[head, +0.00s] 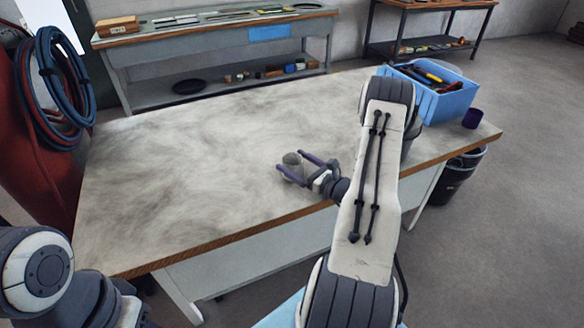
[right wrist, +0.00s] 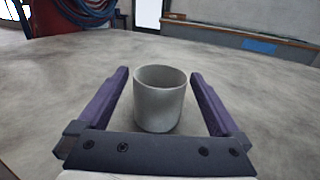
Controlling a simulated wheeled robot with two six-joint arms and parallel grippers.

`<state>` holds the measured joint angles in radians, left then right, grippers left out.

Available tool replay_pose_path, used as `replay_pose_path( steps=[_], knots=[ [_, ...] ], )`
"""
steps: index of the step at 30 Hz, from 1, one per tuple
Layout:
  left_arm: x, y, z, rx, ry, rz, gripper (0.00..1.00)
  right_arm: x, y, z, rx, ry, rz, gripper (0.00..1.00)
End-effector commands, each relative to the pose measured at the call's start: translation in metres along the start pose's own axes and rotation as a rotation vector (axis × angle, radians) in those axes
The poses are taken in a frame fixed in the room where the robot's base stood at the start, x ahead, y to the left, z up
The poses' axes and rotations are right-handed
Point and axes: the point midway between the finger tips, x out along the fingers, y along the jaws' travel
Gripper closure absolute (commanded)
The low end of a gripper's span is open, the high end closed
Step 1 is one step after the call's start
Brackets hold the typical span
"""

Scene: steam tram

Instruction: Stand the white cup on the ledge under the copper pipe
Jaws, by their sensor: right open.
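The cup, pale grey-white in this light (head: 292,159), stands upright on the large worn table (head: 180,170), near its front edge. It also shows in the right wrist view (right wrist: 159,103), between the two purple fingers. My right gripper (head: 294,163) is open, with one finger on each side of the cup. A gap shows between the cup and each finger. My left arm shows only in part at the lower left of the head view; its gripper is out of view. I see no copper pipe or ledge that I can make out.
A blue crate (head: 455,104) with tools and a dark purple cup (head: 472,118) stand at the table's right end. A black bin (head: 455,180) is on the floor beside it. Blue and red hoses (head: 62,75) hang at the left. A workbench (head: 215,32) stands behind. Much of the tabletop is clear.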

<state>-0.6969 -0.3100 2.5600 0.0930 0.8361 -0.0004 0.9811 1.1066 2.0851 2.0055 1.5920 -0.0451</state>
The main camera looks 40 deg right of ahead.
Motion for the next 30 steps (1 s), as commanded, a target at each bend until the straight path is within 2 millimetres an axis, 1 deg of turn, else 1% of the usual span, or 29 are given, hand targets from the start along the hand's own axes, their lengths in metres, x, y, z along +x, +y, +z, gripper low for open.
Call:
replay_pose_path(
  steps=[1, 3, 6, 10, 16, 17, 18, 20, 21, 22, 24, 30],
  knots=[
    [-0.006, 0.001, 0.000, 0.000, 0.000, 0.000, 0.50, 0.009, 0.001, 0.003, -0.002, -0.001, 0.006, 0.00],
    [-0.011, 0.001, -0.001, 0.000, 0.000, 0.000, 0.50, 0.021, 0.001, 0.003, -0.001, -0.001, 0.006, 0.00],
    [-0.013, 0.001, -0.001, 0.000, 0.000, 0.000, 0.50, 0.034, 0.000, 0.002, -0.002, -0.001, 0.005, 0.00],
    [-0.013, 0.001, -0.001, 0.000, 0.000, 0.000, 0.50, 0.041, -0.001, 0.001, 0.000, 0.000, 0.002, 0.00],
    [-0.013, 0.001, -0.001, 0.000, 0.000, 0.000, 0.50, 0.041, -0.001, 0.000, 0.000, 0.000, 0.001, 0.00],
    [-0.013, 0.001, -0.001, 0.000, 0.000, 0.000, 0.50, 0.041, -0.001, 0.000, 0.000, 0.000, 0.001, 0.11],
    [-0.013, 0.001, -0.001, 0.000, 0.000, 0.000, 0.50, 0.041, -0.001, 0.000, 0.000, 0.000, 0.001, 0.27],
    [-0.013, 0.001, -0.001, 0.000, 0.000, 0.000, 0.50, 0.041, -0.001, 0.000, 0.000, 0.000, 0.001, 0.50],
    [-0.013, 0.001, -0.001, 0.000, 0.000, 0.000, 0.50, 0.041, -0.001, 0.000, 0.000, 0.000, 0.001, 0.65],
    [-0.013, 0.001, -0.001, 0.000, 0.000, 0.000, 0.50, 0.041, -0.001, 0.000, 0.000, 0.000, 0.001, 0.77],
    [-0.013, 0.001, -0.001, 0.000, 0.000, 0.000, 0.50, 0.041, -0.001, 0.001, -0.001, 0.000, 0.001, 0.94],
    [-0.013, 0.001, -0.001, 0.000, 0.000, 0.000, 0.50, 0.041, -0.001, 0.001, -0.001, -0.001, 0.001, 0.94]
  ],
)
